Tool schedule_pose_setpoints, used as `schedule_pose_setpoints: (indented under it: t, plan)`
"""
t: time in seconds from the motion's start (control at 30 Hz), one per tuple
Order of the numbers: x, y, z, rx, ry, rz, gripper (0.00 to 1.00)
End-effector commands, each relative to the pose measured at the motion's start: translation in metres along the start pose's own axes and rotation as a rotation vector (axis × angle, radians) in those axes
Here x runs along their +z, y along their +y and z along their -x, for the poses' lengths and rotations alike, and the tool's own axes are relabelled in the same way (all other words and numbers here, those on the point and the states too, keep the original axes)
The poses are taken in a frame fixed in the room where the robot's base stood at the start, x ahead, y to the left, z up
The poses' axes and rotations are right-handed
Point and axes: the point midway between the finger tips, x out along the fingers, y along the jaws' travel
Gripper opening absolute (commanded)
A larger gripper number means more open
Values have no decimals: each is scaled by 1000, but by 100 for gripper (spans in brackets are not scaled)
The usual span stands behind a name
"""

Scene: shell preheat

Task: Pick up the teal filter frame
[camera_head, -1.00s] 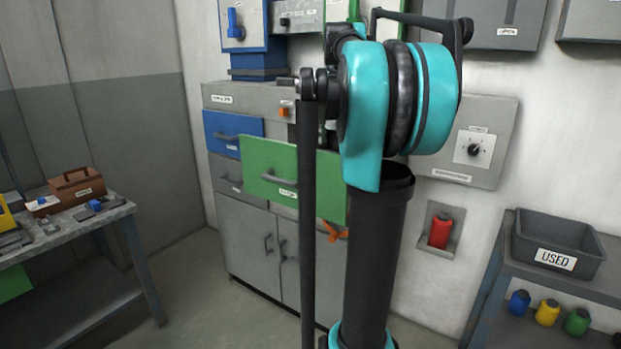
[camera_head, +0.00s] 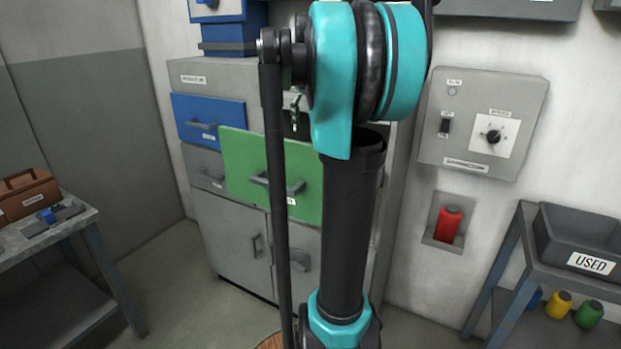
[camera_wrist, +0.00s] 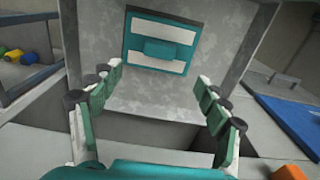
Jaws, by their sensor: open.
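The teal filter frame (camera_wrist: 160,47) shows at the top middle of the wrist view. It is a square teal rim with two white bands and a teal block across its middle. It lies on a mottled grey surface with raised sides, seemingly inside an open compartment. My gripper (camera_wrist: 156,80) is open and empty, its fingers spread left and right, below the frame in the picture. The fingers look apart from the frame; the exact distance is unclear. In the head view the frame is not visible, and my arm hides part of the cabinet.
In the head view, a green drawer front (camera_head: 240,172) stands out from the grey cabinet (camera_head: 228,238), beside a blue drawer (camera_head: 205,122). A workbench (camera_head: 50,230) is at left. A grey "USED" bin (camera_head: 578,238) sits on a shelf at right. An orange block (camera_wrist: 287,172) shows in the wrist view.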

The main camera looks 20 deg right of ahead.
Motion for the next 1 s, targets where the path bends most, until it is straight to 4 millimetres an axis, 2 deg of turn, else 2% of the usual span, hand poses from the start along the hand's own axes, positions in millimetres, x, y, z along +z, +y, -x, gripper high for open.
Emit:
schedule_pose_setpoints:
  t: [0.1, 0.3, 0.63, 0.83, 1.0]
  plan:
    - [0, 0, -25, 0, 0, 0, 76]
    - [0, 0, -60, 0, 0, 0, 76]
    - [-1, 0, -85, 0, 0, 0, 76]
    - [-3, -1, -114, 0, 0, 0, 76]
    - [-2, -1, -127, 0, 0, 0, 76]
